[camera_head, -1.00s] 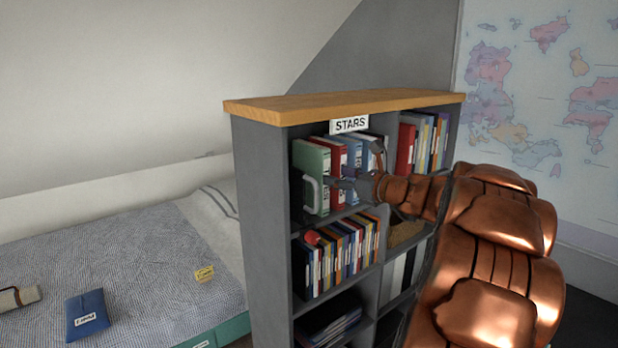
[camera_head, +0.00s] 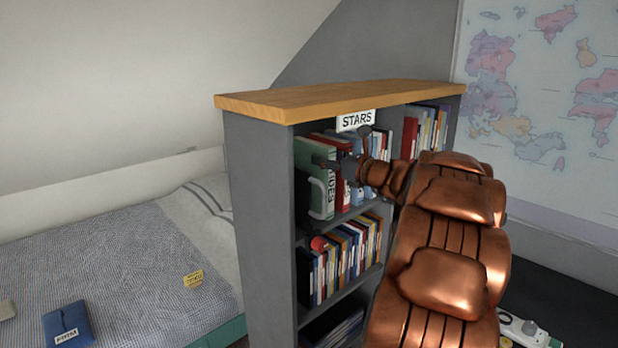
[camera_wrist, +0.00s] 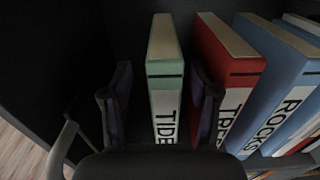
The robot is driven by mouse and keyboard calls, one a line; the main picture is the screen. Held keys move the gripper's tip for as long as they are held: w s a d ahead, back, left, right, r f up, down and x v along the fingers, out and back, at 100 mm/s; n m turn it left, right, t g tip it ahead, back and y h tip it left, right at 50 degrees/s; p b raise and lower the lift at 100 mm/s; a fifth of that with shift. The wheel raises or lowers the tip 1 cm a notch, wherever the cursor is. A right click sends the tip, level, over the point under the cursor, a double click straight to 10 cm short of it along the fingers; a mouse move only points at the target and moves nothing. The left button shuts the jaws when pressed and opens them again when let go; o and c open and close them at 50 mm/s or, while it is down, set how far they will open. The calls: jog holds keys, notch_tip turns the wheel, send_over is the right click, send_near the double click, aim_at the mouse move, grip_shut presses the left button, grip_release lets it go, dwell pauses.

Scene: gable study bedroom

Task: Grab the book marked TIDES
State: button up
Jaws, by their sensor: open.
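The green book marked TIDES (camera_head: 311,163) stands upright at the left end of the top shelf. In the wrist view its pale green spine (camera_wrist: 165,78) carries a white label, partly cut off by my gripper's body at the bottom. My gripper (camera_wrist: 157,104) is open and empty, with one finger on each side of the green spine in this picture. The right finger overlaps the red book beside it. How deep the fingers reach is unclear. In the head view my gripper (camera_head: 345,149) is at the front of the top shelf, partly covering the books.
A red book (camera_wrist: 225,70) and a blue book marked ROCKS (camera_wrist: 275,75) stand right of TIDES. A pale curved handle (camera_wrist: 62,148) is at the left. A bed (camera_head: 120,260) lies left.

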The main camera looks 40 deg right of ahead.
jog(key=shift+w+d+p, duration=0.2)
jog(key=shift+w+p, duration=0.05)
jog(key=shift+w, duration=0.35)
jog(key=shift+w+d+p, duration=0.15)
jog(key=shift+w+p, duration=0.05)
jog(key=shift+w, duration=0.35)
jog(key=shift+w+f+p, duration=0.15)
jog(key=shift+w+p, duration=0.2)
jog(key=shift+w, duration=1.15)
jog(key=shift+c, duration=0.4)
grip_shut()
